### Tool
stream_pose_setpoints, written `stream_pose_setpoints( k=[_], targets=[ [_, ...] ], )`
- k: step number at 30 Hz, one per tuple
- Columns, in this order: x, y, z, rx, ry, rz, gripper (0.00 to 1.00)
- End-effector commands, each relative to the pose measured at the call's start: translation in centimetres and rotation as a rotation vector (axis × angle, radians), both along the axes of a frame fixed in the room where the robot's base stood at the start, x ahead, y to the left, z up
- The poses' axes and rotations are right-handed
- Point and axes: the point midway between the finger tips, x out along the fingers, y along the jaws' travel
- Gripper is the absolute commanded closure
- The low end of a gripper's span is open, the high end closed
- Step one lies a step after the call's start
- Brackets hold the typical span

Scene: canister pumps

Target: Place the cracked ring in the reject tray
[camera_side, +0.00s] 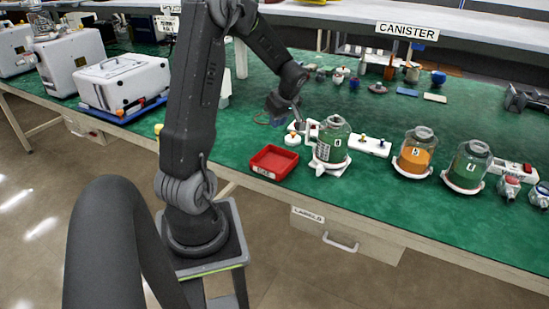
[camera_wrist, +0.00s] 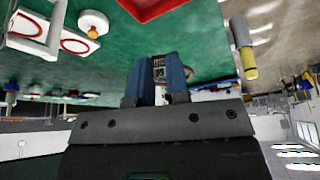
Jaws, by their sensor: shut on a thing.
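My gripper (camera_side: 277,106) hangs above the green bench, behind the red tray. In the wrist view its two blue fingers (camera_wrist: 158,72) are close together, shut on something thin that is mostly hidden. A small brownish curved edge shows beside the right finger; I take it for the cracked ring (camera_wrist: 189,72), but no crack can be made out. In the side view a thin dark ring outline (camera_side: 262,118) shows just below and left of the gripper. The red reject tray (camera_side: 273,162) sits at the bench's front edge, nearer the camera than the gripper, and looks empty.
A green-filled canister (camera_side: 331,141) stands right of the tray, close to the gripper. An orange-filled canister (camera_side: 415,153) and another green one (camera_side: 467,166) stand farther right. White plate with red rings (camera_wrist: 60,35) shows in the wrist view. Bench left of the tray is clear.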

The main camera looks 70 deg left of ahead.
Motion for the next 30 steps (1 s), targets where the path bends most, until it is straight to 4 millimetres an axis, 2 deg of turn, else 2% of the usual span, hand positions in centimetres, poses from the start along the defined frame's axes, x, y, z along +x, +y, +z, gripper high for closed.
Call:
stream_pose_setpoints(
  k=[1, 6, 11, 14, 24, 30],
  targets=[
    [-1.3, 0.3, -0.6, -0.002, 0.004, 0.092, 1.0],
    [-4.3, 0.8, -1.7, -0.002, 0.001, 0.33, 1.0],
    [-4.9, 0.8, -2.5, -0.002, -0.001, 0.421, 1.0],
    [-3.5, 0.3, -3.4, -0.003, 0.0, 0.426, 1.0],
    [3.3, -2.2, -7.8, -0.002, 0.0, 0.424, 1.0],
    [5.4, -2.9, -9.1, 0.0, -0.003, 0.427, 1.0]
  ],
)
